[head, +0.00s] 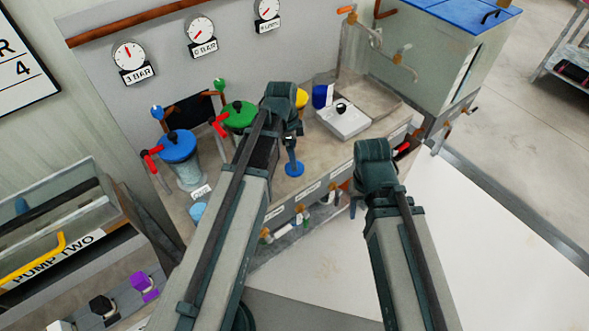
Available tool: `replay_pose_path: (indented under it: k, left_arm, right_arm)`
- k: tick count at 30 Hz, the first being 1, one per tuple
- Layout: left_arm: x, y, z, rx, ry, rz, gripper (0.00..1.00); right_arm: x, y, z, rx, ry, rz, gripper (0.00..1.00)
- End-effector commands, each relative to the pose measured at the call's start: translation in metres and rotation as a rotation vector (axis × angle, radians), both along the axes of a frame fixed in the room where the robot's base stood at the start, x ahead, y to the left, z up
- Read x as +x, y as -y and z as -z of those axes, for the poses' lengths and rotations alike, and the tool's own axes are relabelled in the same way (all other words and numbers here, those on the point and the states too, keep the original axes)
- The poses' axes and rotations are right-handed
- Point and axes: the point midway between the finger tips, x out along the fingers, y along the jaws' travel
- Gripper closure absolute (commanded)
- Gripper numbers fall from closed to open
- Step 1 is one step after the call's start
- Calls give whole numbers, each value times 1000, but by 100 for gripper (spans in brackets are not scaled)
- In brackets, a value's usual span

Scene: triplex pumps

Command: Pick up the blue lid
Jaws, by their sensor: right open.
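A blue lid (178,147) with a dark knob sits on a clear canister at the left of the pump bench. A larger blue lid (450,14) covers the tank at the upper right. My left arm reaches over the bench, and its gripper (291,150) points down just above a small blue disc (294,169); whether they touch is unclear, and the jaws are too small to read. My right gripper (356,203) is open, low by the bench's front edge, partly hidden by its own wrist. It is well apart from both lids.
A green lid (238,115) with red handles stands beside the blue-lidded canister. A white box (343,118) with a black knob and a blue cylinder (321,96) stand farther right. Pipes and valves line the bench front.

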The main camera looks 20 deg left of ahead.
Motion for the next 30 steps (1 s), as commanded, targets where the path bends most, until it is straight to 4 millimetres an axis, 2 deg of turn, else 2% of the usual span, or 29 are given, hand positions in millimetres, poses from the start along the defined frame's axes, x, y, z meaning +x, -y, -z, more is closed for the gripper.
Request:
replay_pose_path:
  k: [12, 21, 30]
  left_arm:
    - [-1, 5, 49, 0, 0, 0, 0]
    - [-1, 5, 49, 0, 0, 0, 0]
    - [-1, 5, 49, 0, 0, 0, 54]
  right_arm:
    - [0, 0, 49, 0, 0, 0, 47]
    - [0, 0, 48, 0, 0, 0, 47]
    - [0, 0, 48, 0, 0, 0, 47]
